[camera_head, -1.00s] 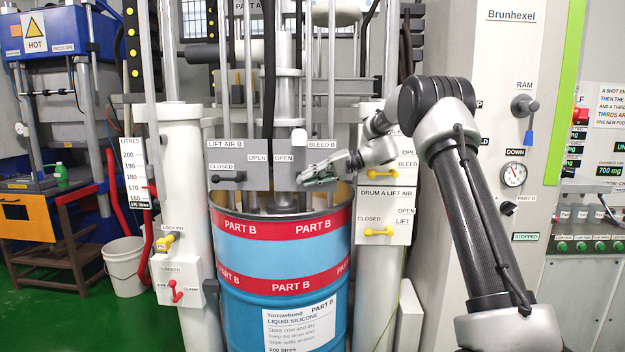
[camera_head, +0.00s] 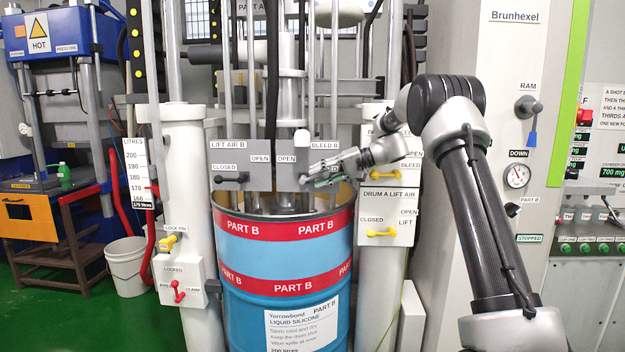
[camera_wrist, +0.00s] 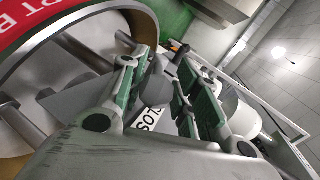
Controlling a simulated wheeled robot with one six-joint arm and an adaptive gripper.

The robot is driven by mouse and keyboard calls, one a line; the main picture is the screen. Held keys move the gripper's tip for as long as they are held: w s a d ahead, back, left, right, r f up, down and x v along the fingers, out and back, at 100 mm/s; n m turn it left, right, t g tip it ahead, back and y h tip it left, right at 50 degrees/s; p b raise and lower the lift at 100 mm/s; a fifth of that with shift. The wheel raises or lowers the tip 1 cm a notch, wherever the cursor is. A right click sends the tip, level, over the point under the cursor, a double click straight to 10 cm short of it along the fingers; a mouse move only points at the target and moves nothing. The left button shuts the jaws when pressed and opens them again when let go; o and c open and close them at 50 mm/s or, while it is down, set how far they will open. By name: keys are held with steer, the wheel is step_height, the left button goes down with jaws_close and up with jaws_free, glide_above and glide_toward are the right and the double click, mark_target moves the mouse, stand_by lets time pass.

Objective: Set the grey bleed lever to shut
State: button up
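The grey bleed lever (camera_wrist: 155,86) shows in the wrist view as a dark grey knob between the two fingers of my gripper (camera_wrist: 158,95). The fingers stand on either side of it and look apart; contact is unclear. Part of a label (camera_wrist: 150,121) shows just below the knob. In the head view my gripper (camera_head: 325,173) is at the lower right of the BLEED B plate (camera_head: 288,172), above the drum rim. It hides much of the lever, so its exact angle cannot be told there. An OPEN label (camera_head: 286,158) is left of the gripper.
The blue PART B drum (camera_head: 270,258) stands just below my gripper. The black LIFT AIR B lever (camera_head: 230,179) is to the left, pointing toward CLOSED. The yellow drum A lever (camera_head: 381,233) is to the lower right. Vertical rods and a hose rise behind the plate.

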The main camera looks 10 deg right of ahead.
steer(key=v, duration=0.9)
steer(key=shift+s, duration=0.1)
